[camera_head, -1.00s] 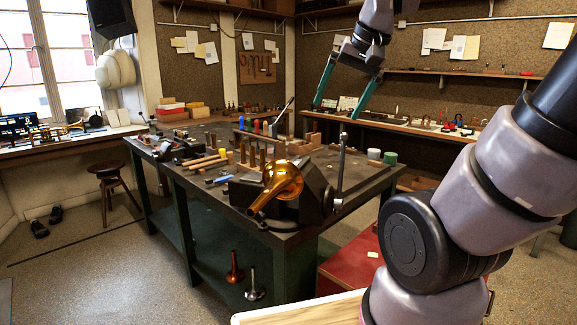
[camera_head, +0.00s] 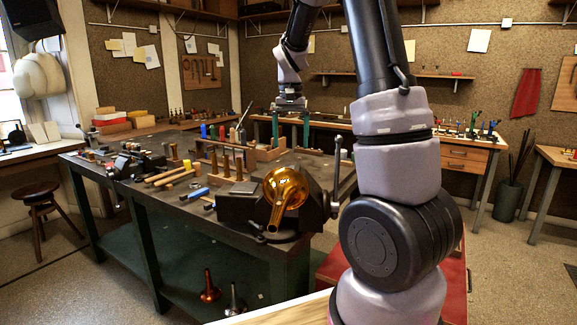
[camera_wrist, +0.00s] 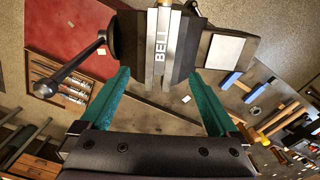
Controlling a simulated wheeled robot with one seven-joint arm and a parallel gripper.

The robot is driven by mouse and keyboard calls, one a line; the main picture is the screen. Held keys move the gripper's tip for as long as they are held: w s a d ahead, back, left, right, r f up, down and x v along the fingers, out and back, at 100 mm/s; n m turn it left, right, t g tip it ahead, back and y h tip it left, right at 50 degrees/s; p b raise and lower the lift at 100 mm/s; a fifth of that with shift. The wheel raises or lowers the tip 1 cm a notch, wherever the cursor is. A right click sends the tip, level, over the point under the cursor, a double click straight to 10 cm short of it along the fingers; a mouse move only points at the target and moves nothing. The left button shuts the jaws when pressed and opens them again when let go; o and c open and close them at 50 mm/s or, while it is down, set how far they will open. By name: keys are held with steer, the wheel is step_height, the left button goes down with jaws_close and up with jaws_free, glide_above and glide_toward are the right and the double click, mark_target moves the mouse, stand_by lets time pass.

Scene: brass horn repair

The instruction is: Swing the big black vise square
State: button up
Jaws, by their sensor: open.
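The big black vise (camera_head: 318,190) stands on the near right corner of the dark workbench, with a brass horn bell (camera_head: 285,187) in front of it. Its upright handle (camera_head: 337,165) rises at its right side. In the wrist view the vise (camera_wrist: 185,65) is at the top centre, with pale jaws beside the word BELL, and its handle (camera_wrist: 75,72) sticks out to the left. My gripper (camera_head: 291,128) is above and behind the vise in the head view. In the wrist view the green fingers of my gripper (camera_wrist: 163,95) are wide apart, with nothing between them.
Wooden pegs and bottles (camera_head: 225,135) stand behind the vise. Hammers and files (camera_head: 175,175) lie to its left on the bench (camera_head: 170,215). A red surface (camera_wrist: 60,30) lies beside the bench. A shelf bench with drawers (camera_head: 465,160) stands at the back right.

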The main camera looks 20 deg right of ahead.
step_height(320, 180, down, 8)
steer(key=shift+f, duration=0.2)
steer(key=shift+s, duration=0.1)
jaws_close()
